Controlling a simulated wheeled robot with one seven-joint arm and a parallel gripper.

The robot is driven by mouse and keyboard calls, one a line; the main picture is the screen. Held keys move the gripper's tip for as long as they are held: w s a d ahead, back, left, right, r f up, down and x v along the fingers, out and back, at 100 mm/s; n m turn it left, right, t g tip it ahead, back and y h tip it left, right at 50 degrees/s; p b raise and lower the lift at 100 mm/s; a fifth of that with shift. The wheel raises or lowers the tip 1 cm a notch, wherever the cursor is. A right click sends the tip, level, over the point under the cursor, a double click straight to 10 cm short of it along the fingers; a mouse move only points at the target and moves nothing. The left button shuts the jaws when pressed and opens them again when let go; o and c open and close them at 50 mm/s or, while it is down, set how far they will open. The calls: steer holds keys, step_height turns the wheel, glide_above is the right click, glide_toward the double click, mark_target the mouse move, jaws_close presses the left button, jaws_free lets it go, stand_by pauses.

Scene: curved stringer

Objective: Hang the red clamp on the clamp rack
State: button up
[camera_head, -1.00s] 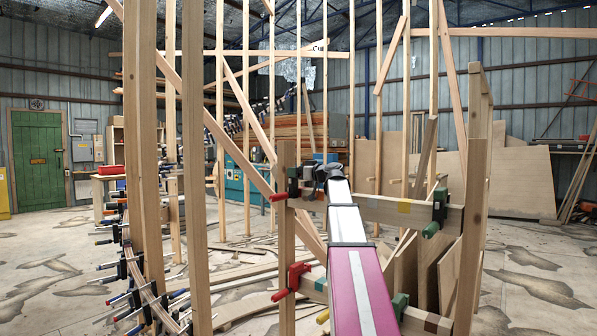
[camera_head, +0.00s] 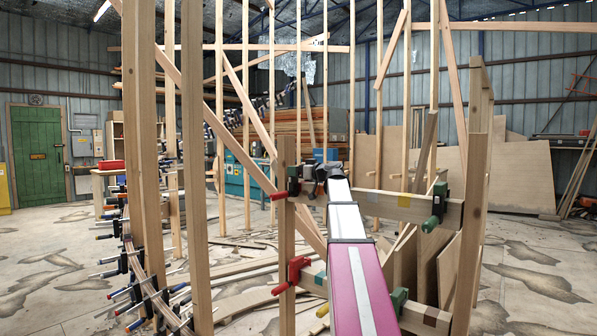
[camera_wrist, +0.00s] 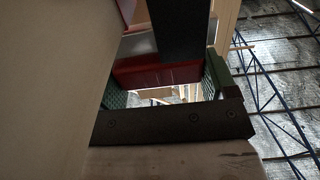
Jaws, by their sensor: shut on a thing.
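My gripper (camera_wrist: 166,92) shows in the wrist view, with green textured faces on both sides of a dark red piece. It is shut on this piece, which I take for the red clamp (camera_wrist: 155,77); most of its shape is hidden. In the head view my arm's dark far end is near the upper rail, and the fingers are not clear there. The clamp rack is a wooden frame; its upper rail (camera_head: 385,203) shows right of my arm. A red clamp-like piece (camera_head: 293,274) sits at its lower left post; I cannot tell whether it is the held one.
A red-handled dark clamp (camera_head: 292,184) sits at the upper left post. A dark clamp with a green handle (camera_head: 437,207) sits on the upper rail's right end, and a green clamp (camera_head: 398,300) below. Tall timber posts (camera_head: 194,170) stand close on the left.

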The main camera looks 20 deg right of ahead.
steer(key=shift+f, duration=0.35)
steer(key=o, duration=1.3)
steer(key=shift+o, duration=0.2)
steer(key=shift+s, duration=0.1)
steer(key=v, duration=1)
steer(key=shift+s+d, duration=0.2)
steer(key=shift+d, duration=0.05)
steer(key=shift+s+f, duration=0.1)
